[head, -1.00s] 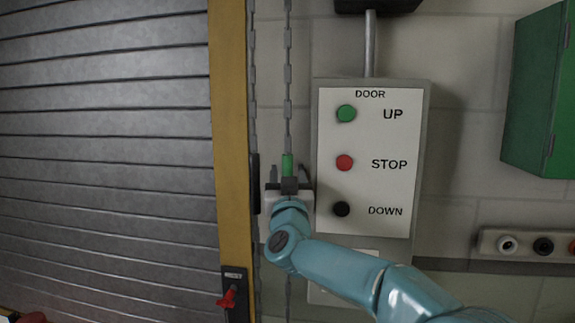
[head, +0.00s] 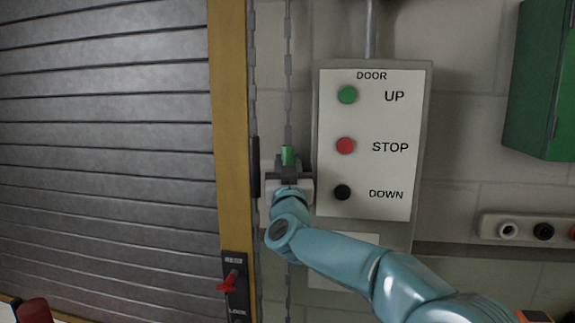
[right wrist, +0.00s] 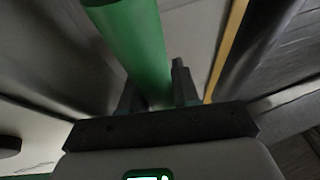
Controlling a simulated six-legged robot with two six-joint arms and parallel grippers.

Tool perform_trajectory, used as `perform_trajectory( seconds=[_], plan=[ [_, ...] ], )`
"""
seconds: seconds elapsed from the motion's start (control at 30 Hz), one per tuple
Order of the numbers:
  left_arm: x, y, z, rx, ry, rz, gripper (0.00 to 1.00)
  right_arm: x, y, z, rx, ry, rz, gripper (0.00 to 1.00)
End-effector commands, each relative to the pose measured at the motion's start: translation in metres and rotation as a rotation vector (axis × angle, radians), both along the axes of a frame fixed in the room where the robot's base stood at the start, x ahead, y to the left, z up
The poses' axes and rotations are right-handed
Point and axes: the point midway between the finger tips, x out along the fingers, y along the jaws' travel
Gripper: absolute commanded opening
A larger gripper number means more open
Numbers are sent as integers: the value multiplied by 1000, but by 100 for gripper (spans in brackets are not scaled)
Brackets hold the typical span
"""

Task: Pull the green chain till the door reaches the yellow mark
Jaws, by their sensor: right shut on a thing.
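The green grip (head: 288,155) is a short green sleeve on the right strand of the hanging grey chain (head: 288,103). My right gripper (head: 289,170) is shut on it, below its top end, beside the door control panel. In the right wrist view the green grip (right wrist: 138,45) runs between the two fingers (right wrist: 157,90). The slatted grey door (head: 105,140) fills the left. A yellow post (head: 229,150) stands along its right edge; I cannot pick out a separate yellow mark. The door's bottom edge is not clear. My left gripper is not in view.
The DOOR panel (head: 370,200) with green, red and black buttons is close right of my right gripper. The left chain strand (head: 253,80) hangs beside the post. A red-handled lock (head: 233,283) is low on the post. A green cabinet (head: 540,80) hangs at right.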

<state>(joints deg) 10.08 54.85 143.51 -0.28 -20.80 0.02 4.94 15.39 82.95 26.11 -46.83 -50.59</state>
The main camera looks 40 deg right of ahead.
Motion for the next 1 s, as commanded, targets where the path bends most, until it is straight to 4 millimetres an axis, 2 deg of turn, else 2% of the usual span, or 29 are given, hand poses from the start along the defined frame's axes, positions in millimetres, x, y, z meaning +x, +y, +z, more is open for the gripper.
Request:
perform_trajectory(
  seconds=[0.03,0.17,0.6,0.8,1.0],
  plan=[
    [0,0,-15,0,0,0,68,0,0,-16,0,0,-1,0],
    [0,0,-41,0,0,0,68,0,0,-46,0,1,0,0],
    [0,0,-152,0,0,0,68,0,0,-171,0,4,-1,0],
    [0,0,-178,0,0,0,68,1,0,-201,0,4,0,0],
    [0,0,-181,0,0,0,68,1,0,-206,1,5,0,0]
  ],
)
